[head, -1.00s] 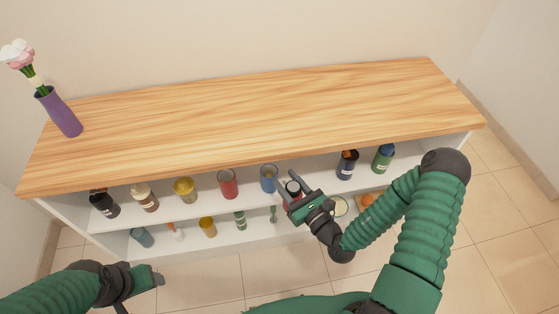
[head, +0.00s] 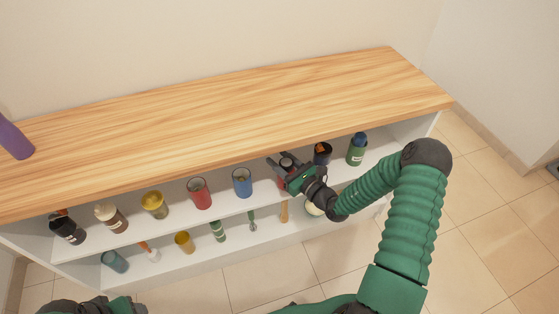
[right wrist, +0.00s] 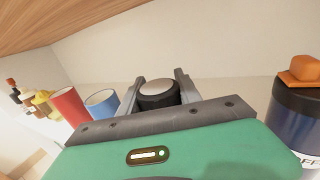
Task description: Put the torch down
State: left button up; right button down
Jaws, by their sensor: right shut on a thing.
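The torch (right wrist: 158,91) is dark with a pale grey round top, between the two fingers of my right gripper (right wrist: 160,84) in the right wrist view. In the head view my right gripper (head: 283,165) is shut on the torch (head: 287,162) at the upper shelf, just under the tabletop's front edge. The torch looks roughly upright. Its lower part is mostly hidden by the gripper, so I cannot tell whether it touches the shelf. Part of my left arm's end shows at the bottom left edge of the head view; its fingers cannot be made out.
A blue cup (head: 242,182) stands left of the torch, with a red cup (head: 199,194) beyond it. The wooden tabletop (head: 220,120) overhangs the shelves. Several small items stand on the lower shelf.

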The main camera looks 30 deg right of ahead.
jog(key=c, duration=0.8)
grip_release()
jog(key=shift+c, duration=0.2)
